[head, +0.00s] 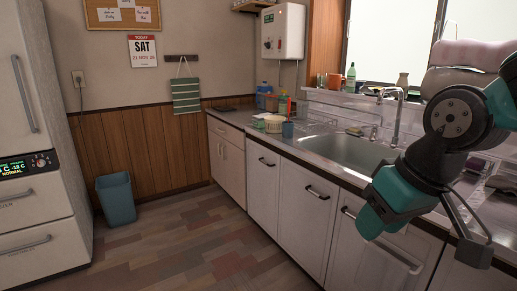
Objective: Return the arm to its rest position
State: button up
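My arm, in teal and dark grey, is folded at the right of the head view, in front of the sink counter. My gripper (474,238) seems to be the dark, thin-fingered part at the lower right, over the counter's front edge. It is small and seen at an angle, so I cannot tell whether its fingers are apart. I see nothing held in it. The arm hides part of the counter and the dish dryer (468,54) with its pale, see-through cover.
The counter (312,157) with its sink (350,150) runs along the right. A white cup-like bowl (273,124) and a blue cup (288,130) stand at its far end. A blue bin (116,199) stands by the wall, and a fridge (35,130) at left. The floor between is clear.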

jog(key=s+a+f+n+g+y, duration=0.1)
jog(key=s+a+n+g, duration=0.1)
jog(key=s, duration=0.4)
jog(key=s+a+f+n+g, duration=0.1)
jog(key=s+f, duration=0.1)
jog(key=s, duration=0.4)
notch_tip(320, 180, up, 13)
jog(key=p, duration=1.2)
jog(key=shift+p, duration=0.35)
jog(key=shift+a, duration=0.1)
